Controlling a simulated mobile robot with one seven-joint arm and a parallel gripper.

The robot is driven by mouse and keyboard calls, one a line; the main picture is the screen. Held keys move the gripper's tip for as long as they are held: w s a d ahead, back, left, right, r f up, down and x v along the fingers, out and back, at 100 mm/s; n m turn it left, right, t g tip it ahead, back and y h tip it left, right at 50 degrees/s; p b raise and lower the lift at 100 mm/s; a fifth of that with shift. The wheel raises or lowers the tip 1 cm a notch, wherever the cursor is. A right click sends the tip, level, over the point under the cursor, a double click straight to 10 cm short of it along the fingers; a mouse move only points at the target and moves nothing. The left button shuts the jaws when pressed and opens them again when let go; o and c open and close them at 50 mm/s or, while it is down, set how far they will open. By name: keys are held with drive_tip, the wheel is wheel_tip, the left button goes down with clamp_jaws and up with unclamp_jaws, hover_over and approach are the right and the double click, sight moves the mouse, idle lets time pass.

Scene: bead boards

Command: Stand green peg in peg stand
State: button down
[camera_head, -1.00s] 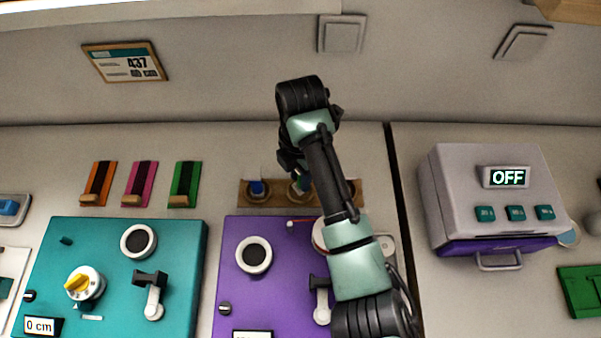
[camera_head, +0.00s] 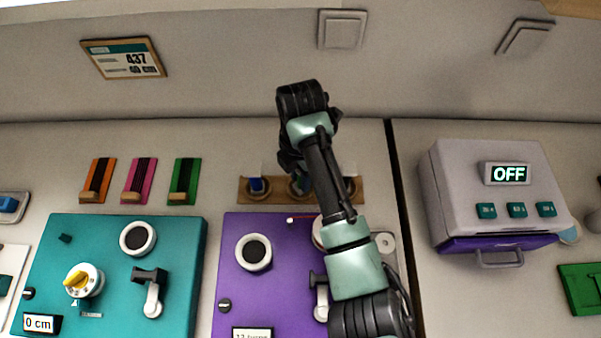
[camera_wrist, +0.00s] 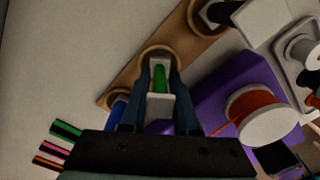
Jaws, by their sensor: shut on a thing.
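The wooden peg stand (camera_head: 277,192) lies behind the purple board and has a row of round cups. It also shows in the wrist view (camera_wrist: 126,84). The green peg (camera_wrist: 160,80) is between my gripper's (camera_wrist: 159,73) two dark fingers, which are shut on it, at the middle cup. I cannot tell how deep the peg sits. A blue peg (camera_head: 257,185) stands in the left cup. In the head view my gripper (camera_head: 294,168) hides most of the middle cup.
The purple board (camera_head: 232,280) is in front of the stand, with a teal board (camera_head: 110,285) to its left. Orange, pink and green slotted holders (camera_head: 184,182) stand left of the stand. A grey box (camera_head: 490,205) reading OFF is at right. The wall is behind.

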drive_tip(key=c, duration=0.6)
unclamp_jaws()
wheel_tip(320, 180, up, 7)
drive_tip(key=p, duration=0.7)
drive_tip(key=shift+r, duration=0.1)
